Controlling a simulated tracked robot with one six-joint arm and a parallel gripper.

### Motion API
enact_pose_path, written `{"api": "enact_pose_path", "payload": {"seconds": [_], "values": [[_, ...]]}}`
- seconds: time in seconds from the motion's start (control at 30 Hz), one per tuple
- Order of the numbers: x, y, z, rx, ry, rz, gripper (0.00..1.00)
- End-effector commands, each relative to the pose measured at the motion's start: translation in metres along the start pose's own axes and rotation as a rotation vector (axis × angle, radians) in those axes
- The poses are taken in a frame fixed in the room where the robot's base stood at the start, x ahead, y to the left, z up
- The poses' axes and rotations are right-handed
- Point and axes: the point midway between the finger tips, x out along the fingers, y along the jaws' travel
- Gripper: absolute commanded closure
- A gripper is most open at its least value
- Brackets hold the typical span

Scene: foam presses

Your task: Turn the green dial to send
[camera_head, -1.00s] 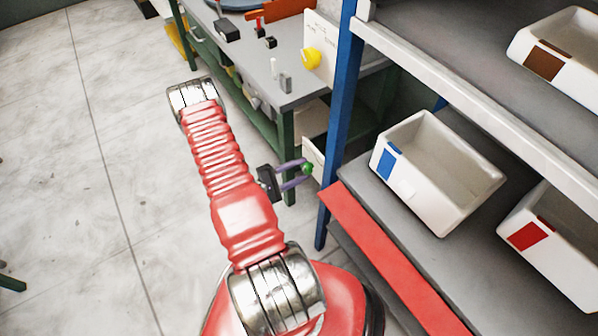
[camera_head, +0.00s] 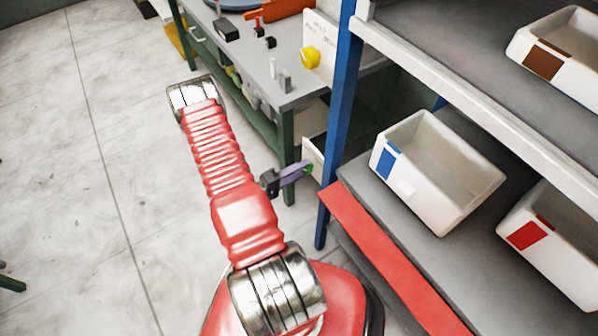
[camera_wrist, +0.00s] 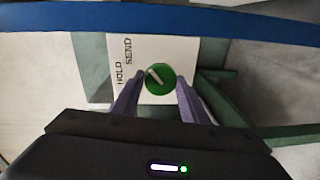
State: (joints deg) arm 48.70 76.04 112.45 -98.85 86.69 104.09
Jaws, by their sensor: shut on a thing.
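The green dial (camera_wrist: 158,78) is round with a white pointer line and sits on a white panel (camera_wrist: 190,48) in the wrist view. The words HOLD and SEND are printed on the panel left of the dial. The pointer line slants up and left; which word it marks exactly is unclear. My gripper (camera_wrist: 161,80) has its two purple fingers shut on the dial, one on each side.
A blue rack post (camera_head: 341,120) stands just right of my gripper. Shelves with white bins (camera_head: 420,190) and a red edge strip (camera_head: 385,255) are at the right. A workbench (camera_head: 262,85) with a yellow dial (camera_head: 310,57) stands behind.

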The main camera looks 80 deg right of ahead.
Motion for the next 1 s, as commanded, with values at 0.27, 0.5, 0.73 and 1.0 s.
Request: {"api": "enact_pose_path", "payload": {"seconds": [0.27, 0.5, 0.73, 1.0], "values": [[0.0004, -0.0037, 0.0031, 0.003, -0.004, -0.009, 0.82], [0.0002, -0.0033, 0.0029, 0.002, -0.004, -0.008, 0.51], [-0.0001, -0.002, 0.0014, 0.003, -0.002, -0.005, 0.42], [-0.0035, -0.0015, 0.0004, 0.004, 0.0, -0.004, 0.42]]}}
